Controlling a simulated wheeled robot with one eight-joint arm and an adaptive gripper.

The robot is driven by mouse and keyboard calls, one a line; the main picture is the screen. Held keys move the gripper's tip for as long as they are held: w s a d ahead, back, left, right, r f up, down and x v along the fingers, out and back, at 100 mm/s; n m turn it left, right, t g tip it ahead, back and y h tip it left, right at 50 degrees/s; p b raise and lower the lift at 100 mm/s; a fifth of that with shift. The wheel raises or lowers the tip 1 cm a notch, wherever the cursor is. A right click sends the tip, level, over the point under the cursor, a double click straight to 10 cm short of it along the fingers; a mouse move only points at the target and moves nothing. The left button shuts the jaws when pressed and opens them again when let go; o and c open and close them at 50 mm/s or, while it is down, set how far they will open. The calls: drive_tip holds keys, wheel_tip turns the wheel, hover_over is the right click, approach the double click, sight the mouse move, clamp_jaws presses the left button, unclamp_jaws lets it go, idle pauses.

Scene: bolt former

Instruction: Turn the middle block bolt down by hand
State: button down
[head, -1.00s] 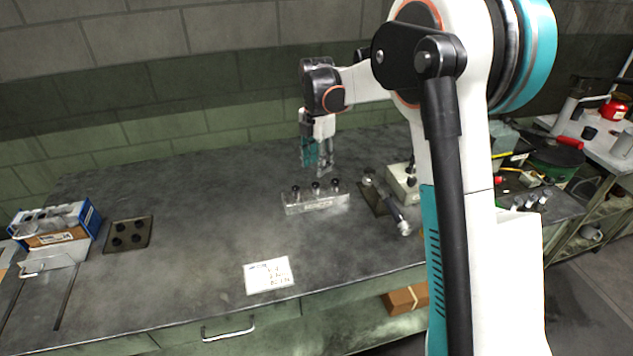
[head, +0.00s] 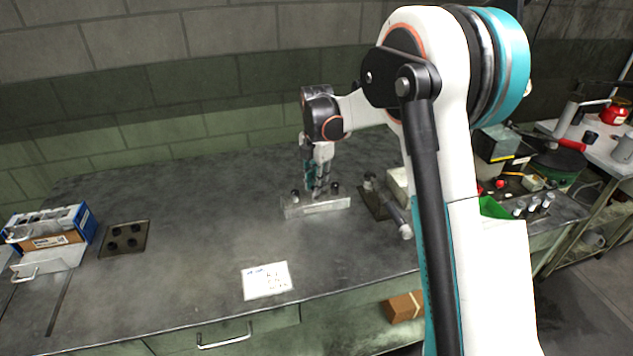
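The metal block (head: 318,208) lies on the bench near its middle. Its left bolt (head: 295,195) and right bolt (head: 335,188) stand upright with dark heads. The middle bolt, which showed between them earlier, is now hidden by my gripper (head: 316,190). My gripper points down at the middle of the block, with its fingertips at bolt-head height. It is too small to tell whether the fingers are closed on the middle bolt or only around it.
A dark pad with a tool (head: 398,218) lies just right of the block. A white note (head: 267,280) lies in front. A dark plate (head: 125,238) and blue box (head: 50,227) stand at the left. The bench between plate and block is clear.

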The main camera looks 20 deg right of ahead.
drive_tip(key=shift+m, duration=0.4)
